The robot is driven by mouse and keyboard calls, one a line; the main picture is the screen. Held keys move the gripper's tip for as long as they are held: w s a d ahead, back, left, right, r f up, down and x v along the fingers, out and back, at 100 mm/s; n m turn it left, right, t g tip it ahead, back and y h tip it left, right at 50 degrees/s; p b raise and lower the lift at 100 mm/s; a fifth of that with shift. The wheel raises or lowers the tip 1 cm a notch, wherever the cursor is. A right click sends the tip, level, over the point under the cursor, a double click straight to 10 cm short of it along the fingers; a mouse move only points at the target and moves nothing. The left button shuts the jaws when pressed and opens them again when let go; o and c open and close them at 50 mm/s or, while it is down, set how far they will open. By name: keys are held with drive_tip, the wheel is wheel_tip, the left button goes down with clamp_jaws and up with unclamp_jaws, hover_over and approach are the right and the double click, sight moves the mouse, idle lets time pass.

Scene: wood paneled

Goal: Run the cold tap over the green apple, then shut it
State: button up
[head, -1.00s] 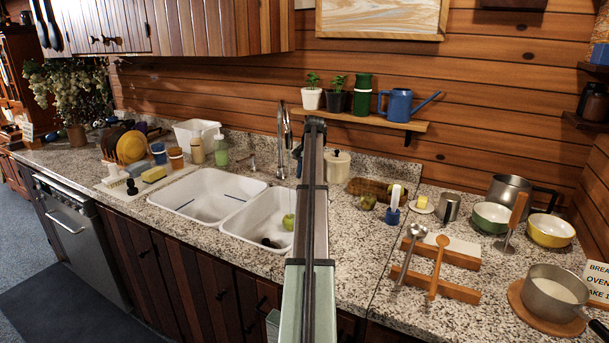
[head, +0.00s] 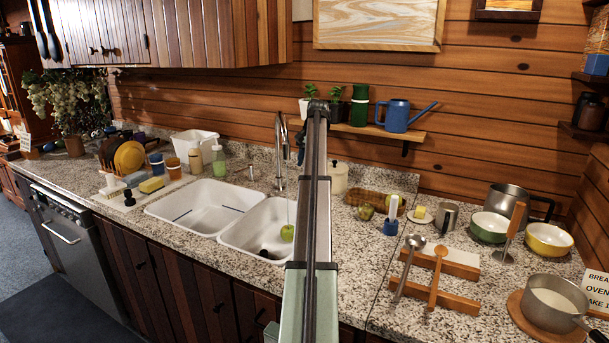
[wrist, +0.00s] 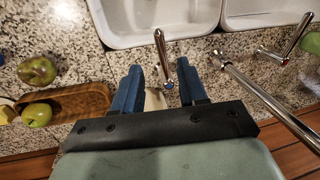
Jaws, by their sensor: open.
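The green apple (head: 287,233) lies in the right basin (head: 233,238) of the white double sink. A thin pale upright line above it looks like a stream of water. In the wrist view, my gripper (wrist: 160,75) is open, its two blue fingers on either side of the blue-marked cold tap handle (wrist: 160,46), with gaps showing on both sides. The handle's lever points towards the sink. The spout (wrist: 218,58) and the red-marked hot handle (wrist: 285,42) stand to the right.
Other apples (wrist: 37,71) (wrist: 36,115) lie beside and in a wooden tray (wrist: 75,103) left of my gripper in the wrist view. The tall spout (head: 280,150) rises close to my arm. A shelf with a blue watering can (head: 397,116) is behind.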

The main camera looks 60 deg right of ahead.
drive_tip(key=shift+s+r, duration=0.2)
drive_tip(key=shift+r, duration=0.75)
drive_tip(key=shift+s+r, duration=0.15)
drive_tip(key=shift+r, duration=0.8)
drive_tip(key=w+f+m, duration=0.1)
drive_tip(key=f+m, duration=0.3)
drive_tip(key=m, duration=0.8)
drive_tip(key=f+m, duration=0.5)
drive_tip(key=m, duration=0.7)
drive_tip(key=w+f+m, duration=0.1)
drive_tip(key=f+m, duration=0.3)
drive_tip(key=m, duration=0.8)
drive_tip(key=shift+w+a+f, duration=0.1)
drive_tip(key=shift+w+f, duration=0.2)
